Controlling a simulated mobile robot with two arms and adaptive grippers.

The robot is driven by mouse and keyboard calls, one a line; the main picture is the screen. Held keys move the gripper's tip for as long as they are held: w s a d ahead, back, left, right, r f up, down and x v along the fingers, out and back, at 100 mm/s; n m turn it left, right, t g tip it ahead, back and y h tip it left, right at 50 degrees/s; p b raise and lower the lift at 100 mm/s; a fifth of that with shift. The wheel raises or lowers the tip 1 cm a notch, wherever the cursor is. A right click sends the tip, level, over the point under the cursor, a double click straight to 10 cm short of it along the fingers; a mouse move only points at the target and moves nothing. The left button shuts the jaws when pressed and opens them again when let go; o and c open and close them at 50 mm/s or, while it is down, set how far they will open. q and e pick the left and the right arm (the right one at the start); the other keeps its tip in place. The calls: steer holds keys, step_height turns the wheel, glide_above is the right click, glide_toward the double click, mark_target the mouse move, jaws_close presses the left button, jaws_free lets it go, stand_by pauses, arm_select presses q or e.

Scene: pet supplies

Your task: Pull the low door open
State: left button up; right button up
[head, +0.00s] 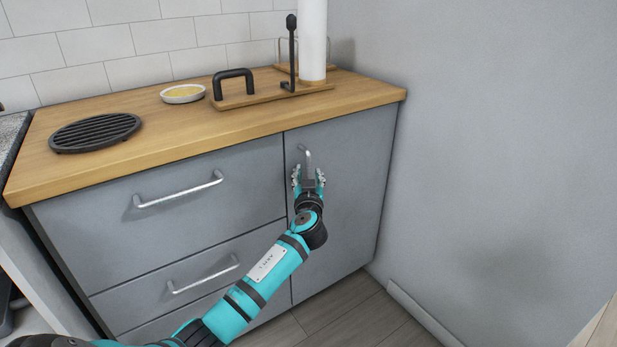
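The low door (349,190) is the grey panel at the right end of the base cabinet. It looks shut, flush with the cabinet front. Its silver upright handle (307,156) is near the door's upper left edge; the handle's lower part is hidden by my gripper. My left gripper (308,174) is at the handle, with its two fingers spread apart to either side of it. I cannot tell whether they touch it. My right gripper is not in view.
Drawers with silver handles (178,190) are left of the door. The wooden worktop (215,128) above holds a black grate (95,132), a small dish (183,94) and a paper towel holder (291,55). A grey wall (480,150) stands close on the right. The floor (345,312) in front of the door looks clear.

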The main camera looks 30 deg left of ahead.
arm_select(q)
jaws_close()
steer(key=shift+f, duration=0.1)
stand_by(0.5)
